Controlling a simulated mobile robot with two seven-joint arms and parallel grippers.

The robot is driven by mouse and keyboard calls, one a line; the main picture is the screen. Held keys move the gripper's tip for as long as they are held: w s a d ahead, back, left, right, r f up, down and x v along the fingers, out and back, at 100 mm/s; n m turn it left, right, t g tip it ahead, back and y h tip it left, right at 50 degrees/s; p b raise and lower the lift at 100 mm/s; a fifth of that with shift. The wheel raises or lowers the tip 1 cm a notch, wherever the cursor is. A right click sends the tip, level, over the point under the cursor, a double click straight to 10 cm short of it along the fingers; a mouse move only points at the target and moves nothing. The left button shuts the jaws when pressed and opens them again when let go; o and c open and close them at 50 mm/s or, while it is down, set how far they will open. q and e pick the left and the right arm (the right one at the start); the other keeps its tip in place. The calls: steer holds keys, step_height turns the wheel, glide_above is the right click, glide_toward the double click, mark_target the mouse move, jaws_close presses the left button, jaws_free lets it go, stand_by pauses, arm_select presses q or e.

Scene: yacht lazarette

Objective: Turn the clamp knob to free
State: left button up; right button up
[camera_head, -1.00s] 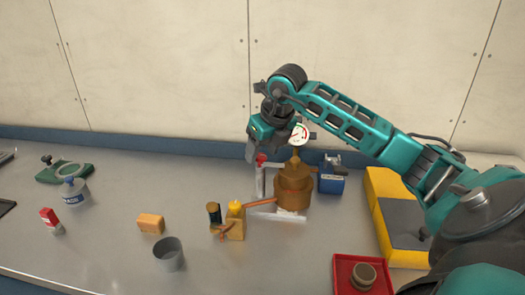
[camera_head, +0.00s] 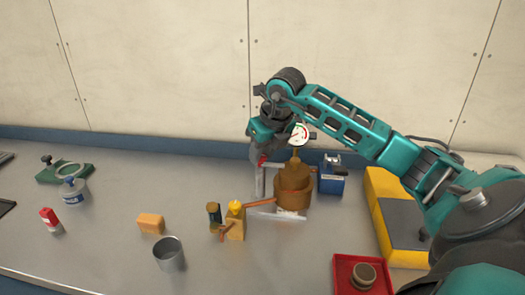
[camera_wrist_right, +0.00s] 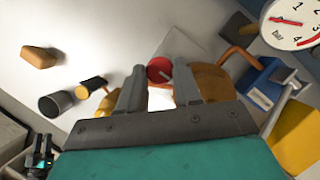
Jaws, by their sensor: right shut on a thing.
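The red clamp knob (camera_head: 263,159) sits on top of a pale clamp frame (camera_head: 260,180), beside the brass pump-like body (camera_head: 292,190). My right gripper (camera_head: 257,157) comes down over the knob from above and is shut on it. In the right wrist view the red knob (camera_wrist_right: 159,70), with a pale line on its face, lies between the two fingers of the gripper (camera_wrist_right: 159,76). The fingers partly hide the knob in the head view.
A dial gauge (camera_head: 299,135) stands above the brass body, close to my right gripper. A blue box (camera_head: 331,181) is right of it, then a yellow case (camera_head: 388,228) and a red tray (camera_head: 345,272). A grey cup (camera_head: 169,256) and orange block (camera_head: 151,223) stand front left.

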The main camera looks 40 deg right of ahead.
steer(key=shift+d+n, duration=0.1)
steer(key=shift+n, duration=0.2)
steer(key=shift+d+n+y, duration=0.1)
steer(key=shift+n+y, duration=0.4)
steer(key=shift+n, duration=0.5)
steer(key=n, duration=0.1)
steer(key=n+y, duration=0.1)
steer(key=n, duration=0.1)
steer(key=shift+w+d+r+n, duration=0.1)
steer(key=shift+r+n, duration=0.05)
steer(key=shift+n, duration=0.15)
steer(key=n+g+y, duration=0.1)
steer(key=n, duration=0.2)
steer(key=n+y+p, duration=0.1)
steer(key=n, duration=0.2)
steer(key=shift+w+d+g+p, duration=0.2)
steer(key=shift+g+p, duration=0.1)
steer(key=shift+g, duration=0.1)
steer(key=n+g, duration=0.1)
steer(key=n, duration=0.2)
steer(key=shift+w+n+y, duration=0.1)
steer(key=shift+n+y, duration=0.2)
steer(key=shift+y, duration=0.1)
steer(key=shift+n+g, duration=0.5)
steer(key=shift+n, duration=0.5)
steer(key=o, duration=1)
